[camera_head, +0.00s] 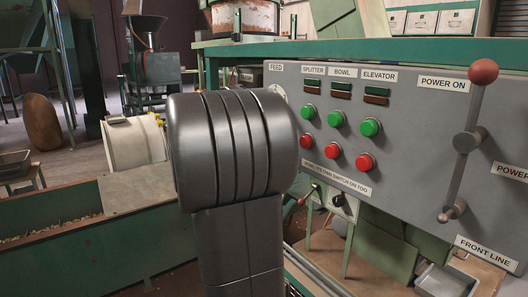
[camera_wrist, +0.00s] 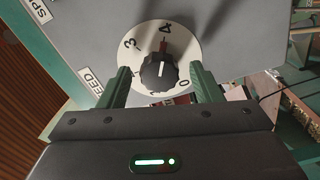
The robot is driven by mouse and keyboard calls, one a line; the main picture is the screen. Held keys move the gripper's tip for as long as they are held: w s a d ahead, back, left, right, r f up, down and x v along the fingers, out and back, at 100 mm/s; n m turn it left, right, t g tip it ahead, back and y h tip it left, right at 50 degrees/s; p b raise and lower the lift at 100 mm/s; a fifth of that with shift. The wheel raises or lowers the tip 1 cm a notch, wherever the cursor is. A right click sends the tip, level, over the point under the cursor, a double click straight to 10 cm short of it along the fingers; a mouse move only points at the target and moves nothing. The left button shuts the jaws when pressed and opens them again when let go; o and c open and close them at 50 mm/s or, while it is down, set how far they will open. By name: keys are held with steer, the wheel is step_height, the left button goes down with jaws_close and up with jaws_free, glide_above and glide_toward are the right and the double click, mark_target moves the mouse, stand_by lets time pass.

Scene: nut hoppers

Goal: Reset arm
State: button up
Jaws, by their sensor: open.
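In the wrist view, my gripper (camera_wrist: 160,70) is open. Its two green fingers stand on either side of a black knob (camera_wrist: 162,73) on a round white dial (camera_wrist: 188,45) with numbers. The fingers look apart from the knob, with nothing held. The knob carries a white line, and a red mark shows above it near the 4. A FEED label (camera_wrist: 91,80) is beside the dial. In the head view, my dark arm fills the middle and hides my gripper and most of the dial; the FEED label (camera_head: 276,67) shows above it.
The grey control panel (camera_head: 420,130) has green buttons (camera_head: 336,119), red buttons (camera_head: 334,151) and a lever with a red ball (camera_head: 483,71). A small switch (camera_head: 339,200) is below. A green trough (camera_head: 50,240) stands at left. A white drum (camera_head: 135,145) is behind.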

steer(key=p+v, duration=0.3)
steer(key=v, duration=1)
steer(key=w+d+n+p, duration=0.8)
steer(key=n+p, duration=1)
steer(key=p, duration=0.7)
steer(key=d, duration=0.3)
steer(key=shift+w+r+n+p, duration=0.15)
steer(key=shift+r+n+p, duration=0.1)
steer(key=shift+n+p, duration=0.15)
steer(key=shift+d+f, duration=0.1)
steer(key=shift+f, duration=0.15)
stand_by(0.3)
